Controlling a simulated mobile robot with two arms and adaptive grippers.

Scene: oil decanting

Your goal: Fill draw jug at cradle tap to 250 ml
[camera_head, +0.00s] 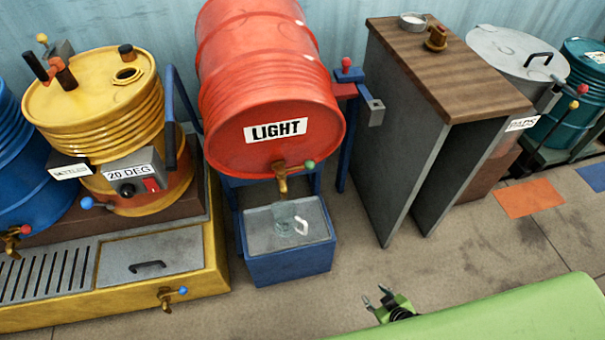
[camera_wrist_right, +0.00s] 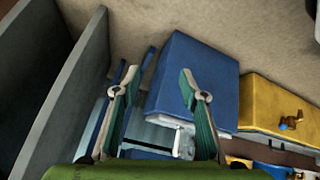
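The red drum marked LIGHT (camera_head: 265,85) lies in a blue cradle (camera_head: 342,150). Its brass tap (camera_head: 281,178) with a green knob (camera_head: 309,164) points down at the front. Below the tap, a small clear jug (camera_head: 284,225) with a white handle (camera_head: 301,226) stands on the grey top of a blue box (camera_head: 290,264). I cannot tell its oil level. My right gripper (camera_head: 377,298) is open and empty, in front and to the right of the box. In the right wrist view its fingers (camera_wrist_right: 156,80) are spread, and the white handle (camera_wrist_right: 182,142) shows between them, apart. My left gripper is out of view.
A wood-topped grey stand (camera_head: 445,75) is right of the cradle, with a small dish (camera_head: 412,20) and a brass piece (camera_head: 436,38) on top. Floor between box and stand is clear.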

